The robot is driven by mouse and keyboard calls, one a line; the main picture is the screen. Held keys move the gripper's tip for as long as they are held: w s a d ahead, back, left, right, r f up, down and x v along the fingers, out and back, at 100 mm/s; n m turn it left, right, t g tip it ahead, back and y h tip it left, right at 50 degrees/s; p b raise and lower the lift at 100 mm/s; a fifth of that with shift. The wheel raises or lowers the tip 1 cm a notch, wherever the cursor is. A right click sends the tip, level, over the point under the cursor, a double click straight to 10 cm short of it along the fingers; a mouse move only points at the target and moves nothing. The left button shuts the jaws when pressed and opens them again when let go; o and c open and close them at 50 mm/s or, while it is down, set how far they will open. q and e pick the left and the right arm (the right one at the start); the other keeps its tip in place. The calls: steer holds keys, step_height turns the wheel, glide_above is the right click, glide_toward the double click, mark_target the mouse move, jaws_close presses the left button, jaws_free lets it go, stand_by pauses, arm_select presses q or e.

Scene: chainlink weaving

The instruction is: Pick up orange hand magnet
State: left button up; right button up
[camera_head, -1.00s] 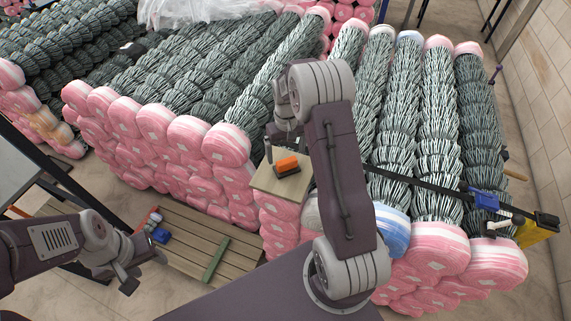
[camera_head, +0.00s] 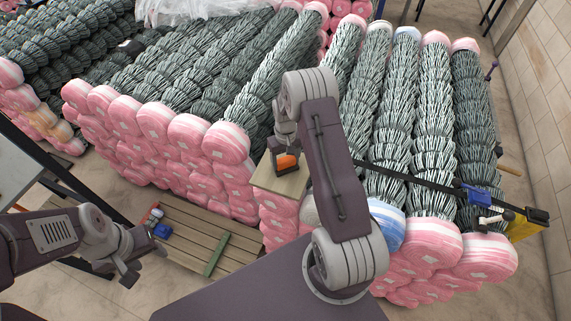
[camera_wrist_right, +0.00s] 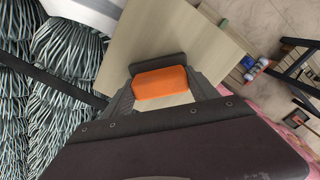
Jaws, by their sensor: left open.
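The orange hand magnet (camera_head: 287,163) lies on a light wooden board (camera_head: 276,187) on top of the pink-ended rolls. In the right wrist view the magnet (camera_wrist_right: 160,83) sits between the fingers of my right gripper (camera_wrist_right: 162,88), with a dark part behind it. My right gripper (camera_head: 287,148) is down around the magnet in the head view. The fingers lie close to both its sides; whether they press on it cannot be told. My left gripper (camera_head: 131,272) is open and empty at the lower left, beside the wooden pallet, away from the magnet.
Chain-link rolls with pink ends (camera_head: 205,140) surround the board. A slatted pallet (camera_head: 190,265) at the lower left bears a blue item (camera_head: 162,231) and a green bar (camera_head: 217,255). A blue clamp (camera_head: 478,197) and yellow-black tool (camera_head: 527,224) lie at the right.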

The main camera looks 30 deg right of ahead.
mark_target(286, 158)
steer(key=shift+c, duration=1.1)
steer(key=shift+r, duration=0.15)
steer(key=shift+w+r+b, duration=0.1)
steer(key=shift+r+b, duration=0.2)
steer(key=shift+b, duration=0.05)
step_height(286, 158, up, 3)
steer(key=shift+d+f+b, duration=0.1)
steer(key=shift+b, duration=0.75)
steer(key=s+d+r+b, duration=0.3)
steer(key=s+d+r, duration=0.2)
steer(key=s, duration=0.5)
step_height(286, 158, up, 2)
steer(key=shift+s+d+r+b, duration=0.15)
steer(key=shift+s+r+b, duration=0.1)
steer(key=shift+b, duration=0.1)
steer(key=shift+f, duration=0.1)
